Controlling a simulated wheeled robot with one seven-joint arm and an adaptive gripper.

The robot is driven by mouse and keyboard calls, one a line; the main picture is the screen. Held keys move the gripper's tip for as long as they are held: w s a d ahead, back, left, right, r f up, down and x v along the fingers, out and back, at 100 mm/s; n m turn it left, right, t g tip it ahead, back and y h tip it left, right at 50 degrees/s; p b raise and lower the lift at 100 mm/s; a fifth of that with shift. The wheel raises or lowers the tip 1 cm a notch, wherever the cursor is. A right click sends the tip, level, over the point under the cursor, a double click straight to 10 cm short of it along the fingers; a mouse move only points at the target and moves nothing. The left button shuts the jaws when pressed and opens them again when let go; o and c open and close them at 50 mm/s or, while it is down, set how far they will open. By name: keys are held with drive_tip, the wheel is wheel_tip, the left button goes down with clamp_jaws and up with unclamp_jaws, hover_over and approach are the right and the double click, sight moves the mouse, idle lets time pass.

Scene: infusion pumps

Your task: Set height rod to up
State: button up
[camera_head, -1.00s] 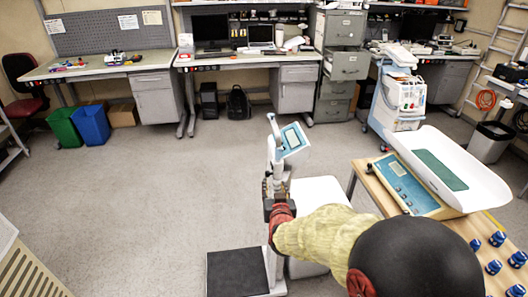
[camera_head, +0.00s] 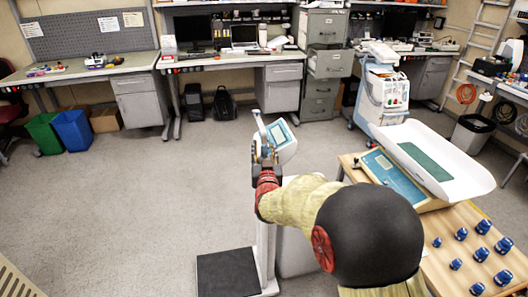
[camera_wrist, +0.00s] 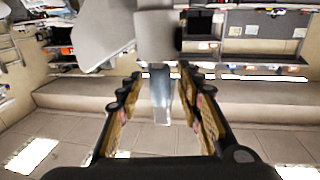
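The upright scale has a white column (camera_head: 265,250), a dark platform (camera_head: 228,272) and a tilted display head (camera_head: 283,137). A slim pale height rod (camera_head: 259,122) rises beside the display, its top end left of it. My gripper (camera_head: 264,155) is at the upper column, just below and left of the display, and hides part of the rod. In the wrist view, my gripper (camera_wrist: 158,92) is open, with its fingers on either side of a shiny narrow upright part (camera_wrist: 160,88), perhaps the rod. Gaps seem to show on both sides. A grey head-like part hangs above it.
A wooden table (camera_head: 440,262) at right carries a baby scale (camera_head: 440,160) and several blue knobs. A wheeled medical cart (camera_head: 382,95) stands behind. Desks and cabinets line the back wall. The floor left of the scale is clear.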

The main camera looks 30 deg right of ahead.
drive_tip(key=shift+c, duration=1.4)
clamp_jaws()
